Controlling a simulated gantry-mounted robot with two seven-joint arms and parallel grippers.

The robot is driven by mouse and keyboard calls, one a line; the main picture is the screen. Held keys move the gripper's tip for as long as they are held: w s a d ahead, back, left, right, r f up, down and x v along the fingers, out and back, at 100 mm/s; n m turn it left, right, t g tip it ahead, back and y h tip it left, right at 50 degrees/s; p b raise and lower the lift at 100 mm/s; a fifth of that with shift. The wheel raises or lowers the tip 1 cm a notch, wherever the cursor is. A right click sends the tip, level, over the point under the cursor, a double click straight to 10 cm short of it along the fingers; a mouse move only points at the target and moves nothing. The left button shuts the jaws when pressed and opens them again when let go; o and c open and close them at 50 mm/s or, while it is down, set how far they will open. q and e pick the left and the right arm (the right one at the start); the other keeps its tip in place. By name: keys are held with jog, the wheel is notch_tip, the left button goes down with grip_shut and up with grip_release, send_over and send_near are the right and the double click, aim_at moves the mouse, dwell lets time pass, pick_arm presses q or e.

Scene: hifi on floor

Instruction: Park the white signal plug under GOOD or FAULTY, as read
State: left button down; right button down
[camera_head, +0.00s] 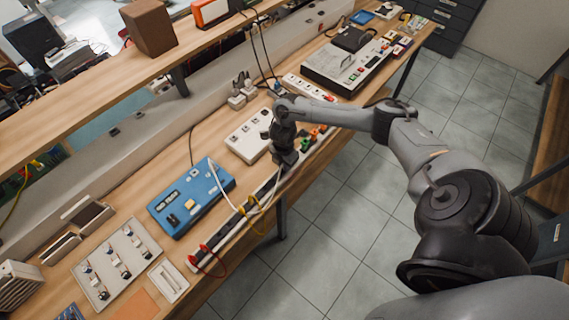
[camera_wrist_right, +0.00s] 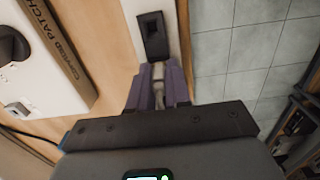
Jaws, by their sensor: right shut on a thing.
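My right gripper (camera_head: 285,160) is over the long white rail (camera_head: 233,232) at the bench's front edge. In the right wrist view its purple fingers (camera_wrist_right: 159,88) are shut on a small pale thing (camera_wrist_right: 158,72), which looks like the white signal plug; the fingers hide most of it. A black socket (camera_wrist_right: 153,35) in the rail lies just beyond the fingertips. A white lead (camera_head: 224,189) runs from the blue tester box (camera_head: 180,213) toward the rail and gripper. Its end is hidden in the head view. No GOOD or FAULTY label is legible. My left gripper is out of view.
Red plugs (camera_head: 204,249) and a yellow lead sit on the rail's near end. Green and orange parts (camera_head: 314,134) stand just right of my gripper. A white box (camera_head: 240,140) lies behind it. A grey switch panel (camera_head: 118,262) is at lower left.

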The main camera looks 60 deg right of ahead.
dwell(0.3)
jog(key=c, duration=1)
grip_release()
jog(key=shift+r, duration=0.3)
notch_tip(320, 180, up, 9)
jog(key=p, duration=0.2)
jog(key=shift+w+a+p, duration=0.1)
jog(key=shift+a+p, duration=0.05)
jog(key=shift+p, duration=0.25)
notch_tip(320, 180, up, 6)
jog(key=p, duration=0.6)
jog(key=shift+r, duration=0.1)
